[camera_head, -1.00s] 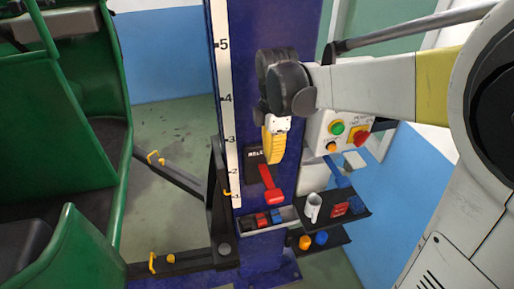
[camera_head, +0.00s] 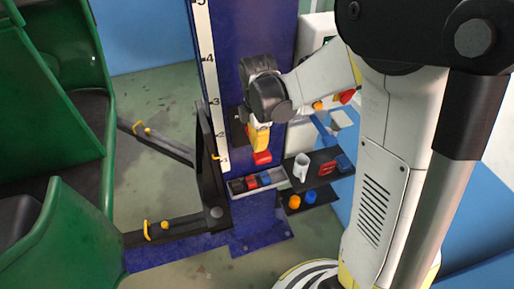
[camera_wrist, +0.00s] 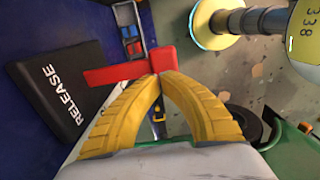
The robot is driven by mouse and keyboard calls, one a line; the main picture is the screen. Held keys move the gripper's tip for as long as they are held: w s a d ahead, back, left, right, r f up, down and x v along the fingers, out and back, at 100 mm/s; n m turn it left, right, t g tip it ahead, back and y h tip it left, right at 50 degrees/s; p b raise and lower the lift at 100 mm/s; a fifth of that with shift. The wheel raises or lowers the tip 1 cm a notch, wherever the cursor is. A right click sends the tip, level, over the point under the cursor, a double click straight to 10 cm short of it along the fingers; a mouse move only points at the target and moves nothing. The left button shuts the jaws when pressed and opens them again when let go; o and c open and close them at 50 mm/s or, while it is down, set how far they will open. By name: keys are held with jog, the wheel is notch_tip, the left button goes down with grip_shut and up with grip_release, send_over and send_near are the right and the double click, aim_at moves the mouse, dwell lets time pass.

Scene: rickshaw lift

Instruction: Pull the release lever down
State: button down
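The red release lever (camera_head: 262,157) sticks out from a black plate on the blue column. In the wrist view the lever (camera_wrist: 112,74) reaches out from the plate marked RELEASE (camera_wrist: 65,93) and ends in a wider red block. My gripper (camera_head: 260,150) is right above the lever's outer end in the head view. In the wrist view its yellow fingertips (camera_wrist: 158,73) meet at the lever's handle, in front of part of it. They look shut together, with nothing clearly between them. Contact with the lever cannot be told for certain.
A tray of small red and blue parts (camera_head: 230,192) sits below the lever. Shelves to its right hold a white cup (camera_head: 301,167) and coloured knobs. Black lift arms (camera_head: 175,239) reach left beneath the green rickshaw body (camera_head: 58,245). Floor between is clear.

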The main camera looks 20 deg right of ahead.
jog(key=shift+f, duration=1.15)
